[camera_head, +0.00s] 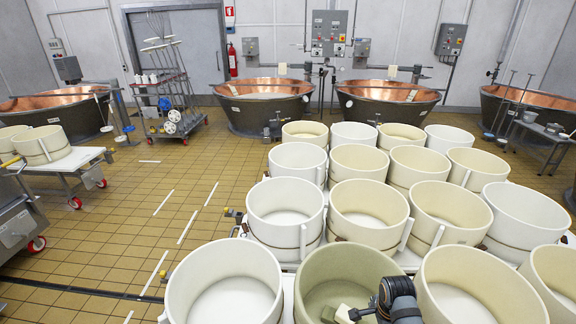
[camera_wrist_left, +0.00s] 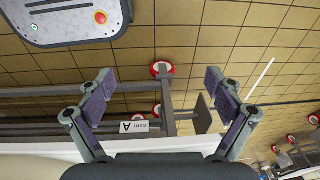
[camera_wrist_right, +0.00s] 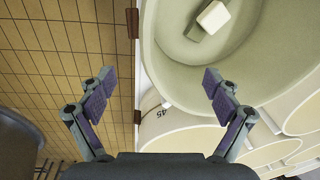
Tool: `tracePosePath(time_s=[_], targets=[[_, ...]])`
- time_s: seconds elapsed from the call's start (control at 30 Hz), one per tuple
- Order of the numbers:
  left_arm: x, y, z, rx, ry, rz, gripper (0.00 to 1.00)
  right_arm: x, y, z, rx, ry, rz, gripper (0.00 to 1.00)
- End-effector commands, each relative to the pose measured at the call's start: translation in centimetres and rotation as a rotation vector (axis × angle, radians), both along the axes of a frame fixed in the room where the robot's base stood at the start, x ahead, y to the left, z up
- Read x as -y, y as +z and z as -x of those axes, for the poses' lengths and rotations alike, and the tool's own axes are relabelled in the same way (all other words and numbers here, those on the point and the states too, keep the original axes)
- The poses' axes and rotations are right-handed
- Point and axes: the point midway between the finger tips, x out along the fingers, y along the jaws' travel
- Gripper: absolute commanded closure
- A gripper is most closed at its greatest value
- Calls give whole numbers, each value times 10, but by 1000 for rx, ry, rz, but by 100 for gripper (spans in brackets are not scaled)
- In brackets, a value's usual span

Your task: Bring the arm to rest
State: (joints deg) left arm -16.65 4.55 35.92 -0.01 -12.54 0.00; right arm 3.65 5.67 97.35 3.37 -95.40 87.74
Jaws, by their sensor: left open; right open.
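My left gripper (camera_wrist_left: 159,81) is open in the left wrist view, with nothing between its fingers. Behind it are tiled floor and a cart frame with a label reading CART A (camera_wrist_left: 134,127). My right gripper (camera_wrist_right: 158,84) is open and empty in the right wrist view. Its right finger overlaps a pale green round mould (camera_wrist_right: 180,75); its left finger is over tiled floor. A white block (camera_wrist_right: 213,17) shows in that mould's opening. In the head view a dark grey jointed part, seemingly of my arm, overlaps the green mould (camera_head: 345,262). The left gripper is outside the head view.
Several white and cream moulds (camera_head: 285,205) stand close together at the right. Copper vats (camera_head: 262,103) line the back wall. A wheeled rack (camera_head: 168,90) and a cart with red wheels (camera_head: 78,160) stand left. Open tiled floor (camera_head: 130,215) lies between.

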Motion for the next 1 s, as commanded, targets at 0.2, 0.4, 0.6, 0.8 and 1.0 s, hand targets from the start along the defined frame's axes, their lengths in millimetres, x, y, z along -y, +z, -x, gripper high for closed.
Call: tracePosePath(time_s=[0.2,0.4,0.6,0.8,1.0], targets=[[0,-1,15,-22,1,-1,8,-2,12,52,42,510,86,10],[0,-2,17,-26,1,-1,8,-6,36,94,71,965,187,10],[0,-1,12,-18,0,-1,8,-10,61,124,82,1301,276,10],[0,-1,10,-15,0,0,8,-14,86,149,82,1588,362,10],[-1,-26,10,-15,0,0,8,-9,8,137,63,1574,341,10]])
